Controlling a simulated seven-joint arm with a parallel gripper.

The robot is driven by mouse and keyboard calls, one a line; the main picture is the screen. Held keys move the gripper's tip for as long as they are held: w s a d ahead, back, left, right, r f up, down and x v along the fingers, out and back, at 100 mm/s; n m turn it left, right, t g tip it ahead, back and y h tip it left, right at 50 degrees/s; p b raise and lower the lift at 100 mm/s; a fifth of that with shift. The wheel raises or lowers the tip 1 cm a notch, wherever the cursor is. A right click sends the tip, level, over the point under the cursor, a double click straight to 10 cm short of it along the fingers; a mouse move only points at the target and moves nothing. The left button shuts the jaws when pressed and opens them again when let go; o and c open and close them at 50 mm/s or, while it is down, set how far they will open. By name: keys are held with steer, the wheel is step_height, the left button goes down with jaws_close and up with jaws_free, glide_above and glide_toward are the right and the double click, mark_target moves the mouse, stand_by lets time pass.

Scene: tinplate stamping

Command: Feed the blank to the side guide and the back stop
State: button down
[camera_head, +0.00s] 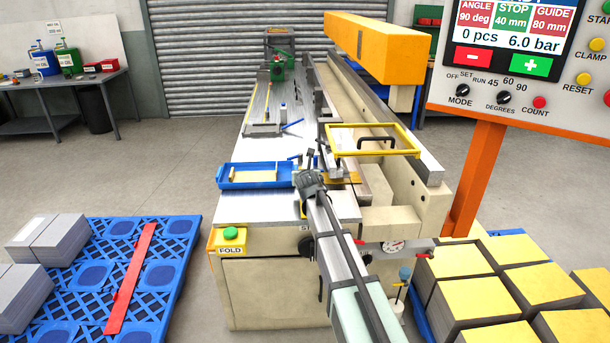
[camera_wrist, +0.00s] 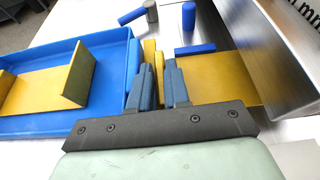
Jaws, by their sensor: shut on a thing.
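The blank, a flat gold-yellow sheet (camera_wrist: 225,76), lies along the foot of a steel face on the right in the wrist view. In the head view a strip of it (camera_head: 352,178) shows beside my gripper (camera_head: 323,172). I cannot tell for sure which part is the side guide or the back stop, nor whether the blank touches either.
A blue tray (camera_head: 225,183) is left of my gripper; a bent gold piece (camera_wrist: 72,72) lies in it. The steel beam (camera_wrist: 268,62) rises close on the right. A yellow guard frame (camera_head: 413,135) stands over the machine. The bed's front left plate (camera_head: 265,207) is clear.

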steer(key=c, duration=1)
jaws_free()
steer(key=v, duration=1.4)
steer(key=shift+w, duration=0.1)
